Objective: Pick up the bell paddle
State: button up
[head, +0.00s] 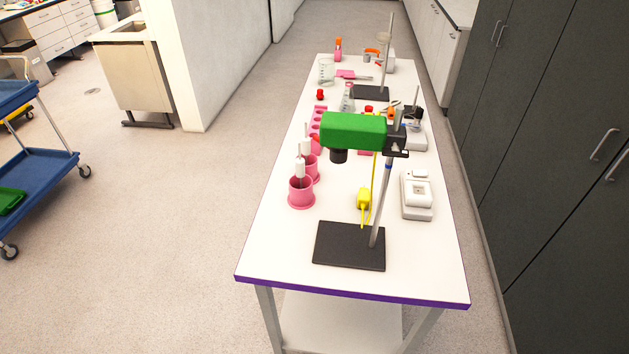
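I cannot make out a bell paddle for certain. On the long white table (258,262), two pink cups, a front one (301,194) and one behind it (312,170), stand at the left with white-topped upright pieces (299,170) in them. A white box-like device (417,196) lies near the right edge. A yellow piece (363,199) with a thin yellow upright part is at the middle. My gripper is not in view.
A stand with a black base (345,246) holds a green block (353,131) above the table's near half. Glassware (326,69), a pink rack (319,117) and another stand (370,92) fill the far half. Dark cabinets (540,150) line the right; a blue cart (45,170) is at left.

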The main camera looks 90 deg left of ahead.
aim_at(300, 162)
jog(key=i, duration=0.15)
jog(key=k, duration=0.15)
jog(key=u, duration=2.85)
jog(key=i, duration=0.5)
